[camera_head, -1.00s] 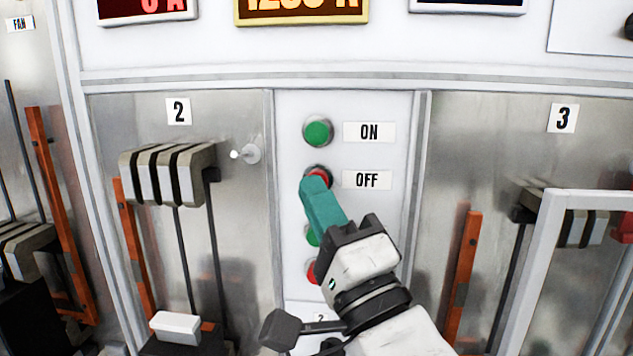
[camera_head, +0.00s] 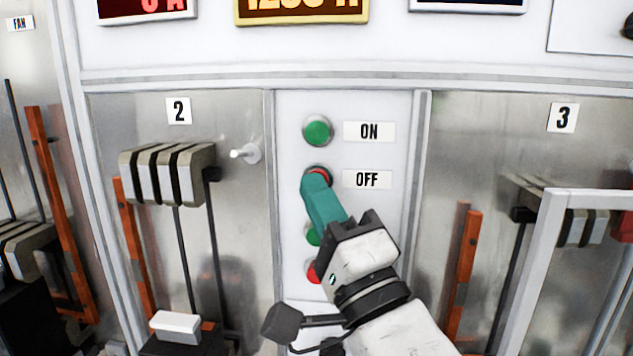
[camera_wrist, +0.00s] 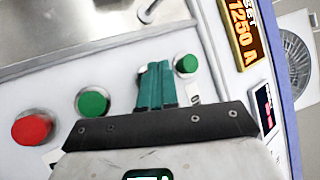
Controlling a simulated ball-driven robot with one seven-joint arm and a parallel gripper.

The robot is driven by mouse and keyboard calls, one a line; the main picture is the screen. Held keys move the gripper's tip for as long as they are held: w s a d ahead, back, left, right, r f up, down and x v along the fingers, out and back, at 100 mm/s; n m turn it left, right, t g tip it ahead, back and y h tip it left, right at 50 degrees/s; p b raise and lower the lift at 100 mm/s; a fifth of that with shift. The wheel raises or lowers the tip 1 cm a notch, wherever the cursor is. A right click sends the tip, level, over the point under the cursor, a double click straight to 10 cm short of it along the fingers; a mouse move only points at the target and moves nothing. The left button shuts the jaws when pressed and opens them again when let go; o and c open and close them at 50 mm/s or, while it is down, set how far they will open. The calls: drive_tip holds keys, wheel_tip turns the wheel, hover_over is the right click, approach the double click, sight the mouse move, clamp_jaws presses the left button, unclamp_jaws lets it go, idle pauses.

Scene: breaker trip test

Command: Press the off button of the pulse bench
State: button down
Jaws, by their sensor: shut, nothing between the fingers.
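The red off button (camera_head: 321,173) sits on the white centre panel beside the OFF label (camera_head: 367,180). Most of it is hidden behind the teal fingers of my gripper (camera_head: 316,181). The fingers are shut and empty, and their tips lie over the button; I cannot tell whether they touch it or press it in. In the wrist view the shut fingers (camera_wrist: 155,75) point at the panel, and the off button is almost wholly hidden behind them. The green on button (camera_head: 318,131) is just above, beside the ON label (camera_head: 369,132).
Below, a second green button (camera_head: 313,235) and a second red button (camera_head: 314,272) are partly hidden by my gripper. A small toggle lever (camera_head: 245,153) sticks out left of the panel. Breaker 2 (camera_head: 168,172) is at left; a pale frame (camera_head: 548,240) stands at right.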

drive_tip(key=shift+w, duration=0.15)
idle(0.5)
drive_tip(key=shift+s, duration=0.9)
drive_tip(key=s, duration=0.5)
drive_tip(key=shift+a+p, duration=0.1)
drive_tip(key=shift+p, duration=0.25)
